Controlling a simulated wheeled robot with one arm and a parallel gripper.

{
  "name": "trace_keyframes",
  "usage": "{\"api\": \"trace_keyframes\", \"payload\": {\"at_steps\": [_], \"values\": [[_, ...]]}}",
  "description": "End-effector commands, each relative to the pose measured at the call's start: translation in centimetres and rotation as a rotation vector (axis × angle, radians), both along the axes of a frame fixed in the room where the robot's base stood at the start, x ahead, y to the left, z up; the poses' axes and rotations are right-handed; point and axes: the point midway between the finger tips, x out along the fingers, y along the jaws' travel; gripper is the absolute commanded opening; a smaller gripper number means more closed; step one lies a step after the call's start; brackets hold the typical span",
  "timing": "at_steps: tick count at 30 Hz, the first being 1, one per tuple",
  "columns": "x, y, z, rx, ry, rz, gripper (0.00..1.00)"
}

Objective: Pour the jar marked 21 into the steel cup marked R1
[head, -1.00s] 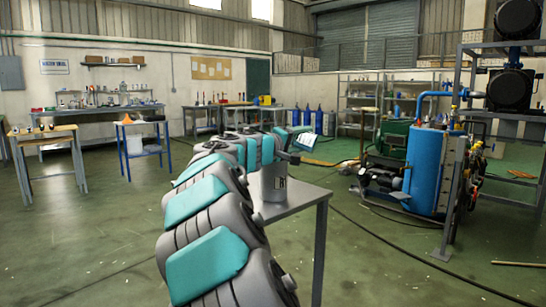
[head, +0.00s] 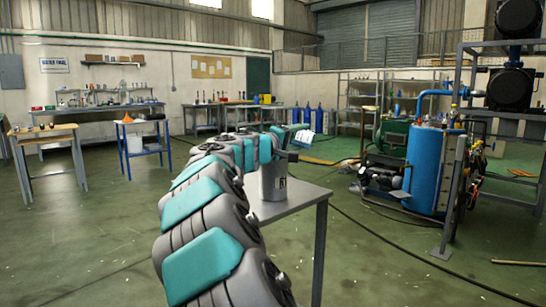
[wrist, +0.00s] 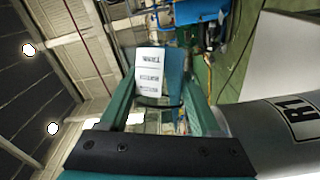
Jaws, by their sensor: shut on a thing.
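The steel cup marked R1 (head: 268,183) stands upright on a grey table in the head view, partly behind my arm. In the wrist view the cup (wrist: 258,125) is large at the lower right, its R1 label turned on its side. My gripper (head: 292,142) is above and just beyond the cup in the head view. In the wrist view my gripper (wrist: 160,95) is shut on a jar with a white label (wrist: 149,72); the print is too small to read. The jar's mouth and contents are not clear.
The grey table (head: 300,203) has bare room right of the cup. A blue tank (head: 425,170) with pipes and a steel frame stands to the right. Benches and a small blue-legged table (head: 143,124) stand at the left and back. The green floor between is mostly clear.

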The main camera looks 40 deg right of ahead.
Motion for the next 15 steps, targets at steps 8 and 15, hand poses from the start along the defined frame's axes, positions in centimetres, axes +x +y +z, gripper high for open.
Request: {"api": "trace_keyframes", "payload": {"at_steps": [8,15], "values": [[0.14,0.1,0.18,-0.013,0.017,0.0,0.0],[0.27,0.19,0.29,-0.023,0.033,0.0,0.0]]}}
